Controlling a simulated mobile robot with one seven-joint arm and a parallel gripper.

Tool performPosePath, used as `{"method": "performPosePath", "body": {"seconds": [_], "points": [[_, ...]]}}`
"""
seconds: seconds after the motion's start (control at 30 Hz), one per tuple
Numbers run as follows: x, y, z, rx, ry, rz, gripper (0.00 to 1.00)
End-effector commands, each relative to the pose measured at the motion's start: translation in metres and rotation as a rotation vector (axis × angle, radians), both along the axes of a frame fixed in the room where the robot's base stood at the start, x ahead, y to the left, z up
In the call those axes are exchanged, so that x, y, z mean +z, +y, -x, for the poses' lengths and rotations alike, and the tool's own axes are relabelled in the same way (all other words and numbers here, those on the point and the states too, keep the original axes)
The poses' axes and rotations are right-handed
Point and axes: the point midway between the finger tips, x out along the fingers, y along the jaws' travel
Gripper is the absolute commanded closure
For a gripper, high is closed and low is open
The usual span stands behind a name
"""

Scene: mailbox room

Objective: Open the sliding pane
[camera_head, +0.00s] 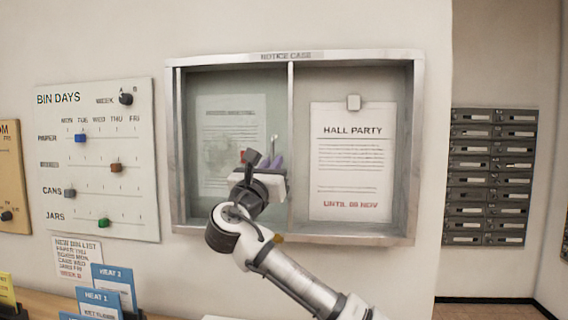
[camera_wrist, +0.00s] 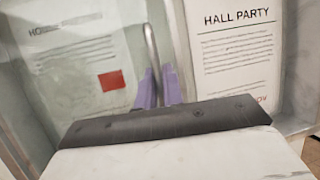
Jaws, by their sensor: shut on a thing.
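The notice case (camera_head: 293,56) hangs on the wall with a grey metal frame. Its greenish sliding pane (camera_head: 225,84) covers the left half, over a printed sheet; the right half looks uncovered. A slim upright metal handle (camera_wrist: 149,42) stands on the pane near its right edge; its top also shows in the head view (camera_head: 274,143). My gripper (camera_wrist: 160,88), with purple fingers, is shut on the handle, one finger on each side. The handle's lower part is hidden by the fingers and gripper body. In the head view my gripper (camera_head: 270,161) is in front of the pane.
A HALL PARTY poster (camera_head: 350,165) hangs in the case's right half under a pale clip (camera_head: 354,102). An upright divider (camera_head: 291,90) stands just right of the handle. A BIN DAYS board (camera_head: 98,160) is on the left; grey mailboxes (camera_head: 490,175) are at the right.

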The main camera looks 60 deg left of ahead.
Motion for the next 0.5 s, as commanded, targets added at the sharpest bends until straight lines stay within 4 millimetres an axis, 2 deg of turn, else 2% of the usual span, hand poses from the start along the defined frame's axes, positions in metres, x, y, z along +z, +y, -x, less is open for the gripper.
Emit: {"method": "performPosePath", "body": {"seconds": [0.27,0.3,0.4,0.47,0.5], "points": [[-0.0004,0.0003,0.0003,0.0,0.001,0.001,1.0],[-0.0004,0.0003,0.0001,0.0,0.001,0.001,0.9],[-0.0004,0.0002,-0.0001,0.0,0.001,0.001,0.77],[-0.0003,0.0001,-0.0001,0.0,0.001,0.001,0.7],[-0.0002,0.0,-0.0002,0.0,0.001,0.001,0.7]]}}
